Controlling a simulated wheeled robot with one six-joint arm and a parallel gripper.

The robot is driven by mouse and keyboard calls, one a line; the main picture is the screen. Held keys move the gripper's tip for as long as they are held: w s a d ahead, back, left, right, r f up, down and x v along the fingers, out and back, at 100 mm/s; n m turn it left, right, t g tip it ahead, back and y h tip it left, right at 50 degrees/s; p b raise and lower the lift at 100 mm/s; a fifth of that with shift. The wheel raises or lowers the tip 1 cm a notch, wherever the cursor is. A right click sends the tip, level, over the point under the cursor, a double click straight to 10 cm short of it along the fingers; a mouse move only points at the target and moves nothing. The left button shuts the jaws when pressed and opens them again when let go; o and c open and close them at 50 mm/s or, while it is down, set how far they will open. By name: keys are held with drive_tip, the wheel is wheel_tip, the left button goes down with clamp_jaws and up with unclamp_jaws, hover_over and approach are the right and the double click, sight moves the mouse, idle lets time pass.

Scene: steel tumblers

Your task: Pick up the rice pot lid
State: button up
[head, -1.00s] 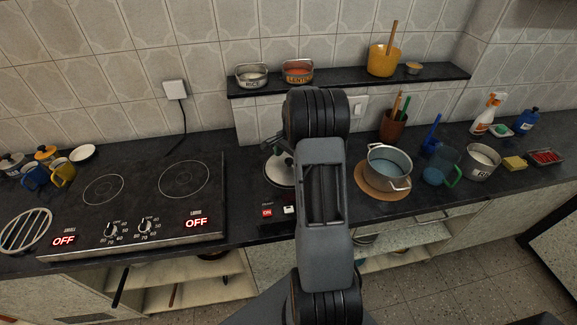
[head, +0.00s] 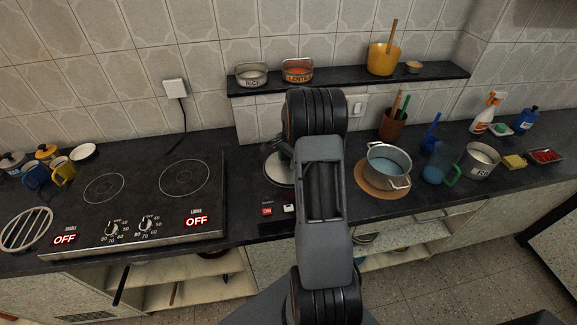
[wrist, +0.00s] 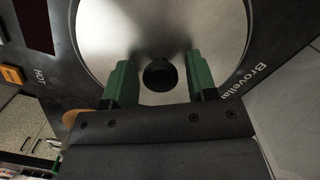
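The lid (wrist: 100,35) is a round silver disc with a black knob (wrist: 160,75), filling much of the wrist view. In the head view the lid (head: 277,169) lies at the counter's middle, partly hidden behind my arm. My gripper (wrist: 157,83) is open, with one green finger on each side of the knob. Gaps show between the knob and both fingers. In the head view my gripper is mostly hidden by my arm. What lies under the lid is hidden.
A steel pot (head: 388,165) stands open on a round board to the right. The stove (head: 145,205) is at left, both displays reading OFF. A shelf (head: 350,82) with tins and a yellow pot runs above.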

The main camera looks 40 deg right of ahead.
drive_tip(key=shift+s+a+f, duration=0.1)
drive_tip(key=shift+s+f, duration=0.1)
drive_tip(key=shift+f, duration=0.1)
drive_tip(key=c, duration=0.7)
